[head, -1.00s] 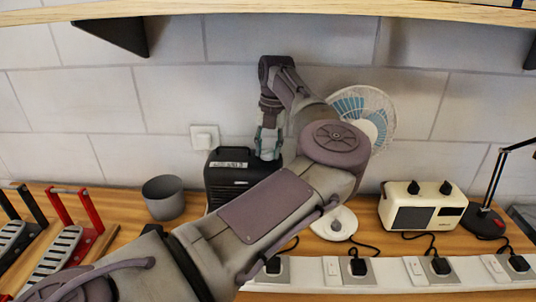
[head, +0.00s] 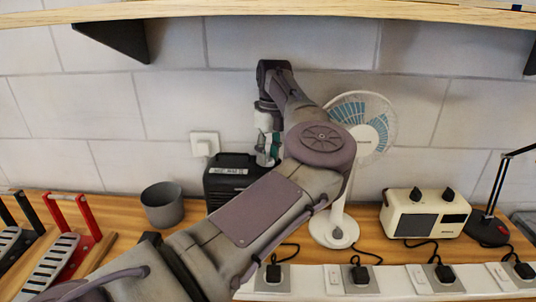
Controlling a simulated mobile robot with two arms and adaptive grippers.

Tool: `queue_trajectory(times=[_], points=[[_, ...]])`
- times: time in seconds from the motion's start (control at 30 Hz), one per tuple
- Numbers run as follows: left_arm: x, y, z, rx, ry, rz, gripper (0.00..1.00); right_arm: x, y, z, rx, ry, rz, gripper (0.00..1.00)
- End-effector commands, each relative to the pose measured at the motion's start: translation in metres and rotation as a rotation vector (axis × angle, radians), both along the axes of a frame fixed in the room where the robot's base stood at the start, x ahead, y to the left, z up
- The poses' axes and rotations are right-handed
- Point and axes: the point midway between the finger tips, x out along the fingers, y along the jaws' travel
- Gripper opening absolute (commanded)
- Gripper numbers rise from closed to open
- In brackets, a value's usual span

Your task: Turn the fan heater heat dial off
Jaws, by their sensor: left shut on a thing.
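The fan heater (head: 222,180) is a black box with a pale label strip on its upper front, standing on the bench against the tiled wall. My left arm crosses in front of it and hides its lower right part. My left gripper (head: 268,157) points down at the right end of the heater's top. Its fingers are close together and shut on the heat dial there. The dial itself is hidden by the fingers, so its setting cannot be read. My right gripper is not in view.
A grey cup (head: 162,205) stands left of the heater. A white desk fan (head: 337,228) stands behind my arm on the right. A cream two-knob device (head: 424,213) and black lamp (head: 487,229) are further right. Power strips (head: 325,282) line the front; a shelf (head: 270,14) hangs above.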

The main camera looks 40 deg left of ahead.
Motion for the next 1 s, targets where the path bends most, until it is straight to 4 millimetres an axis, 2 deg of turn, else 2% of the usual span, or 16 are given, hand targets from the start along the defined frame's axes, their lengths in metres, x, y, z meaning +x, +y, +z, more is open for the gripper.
queue_trajectory(times=[0.33,0.87,0.9,1.0], points=[[-0.0004,-0.0004,-0.0015,-0.003,0.003,0.133,0.03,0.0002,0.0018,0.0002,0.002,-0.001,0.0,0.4],[-0.0005,-0.0003,-0.0016,-0.003,0.003,0.154,0.03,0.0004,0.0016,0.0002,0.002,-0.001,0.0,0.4],[-0.0005,-0.0003,-0.0016,-0.003,0.003,0.154,0.43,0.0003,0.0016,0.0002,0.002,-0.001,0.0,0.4],[-0.0003,-0.0002,-0.0013,-0.002,0.002,0.154,0.59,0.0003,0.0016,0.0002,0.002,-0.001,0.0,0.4]])
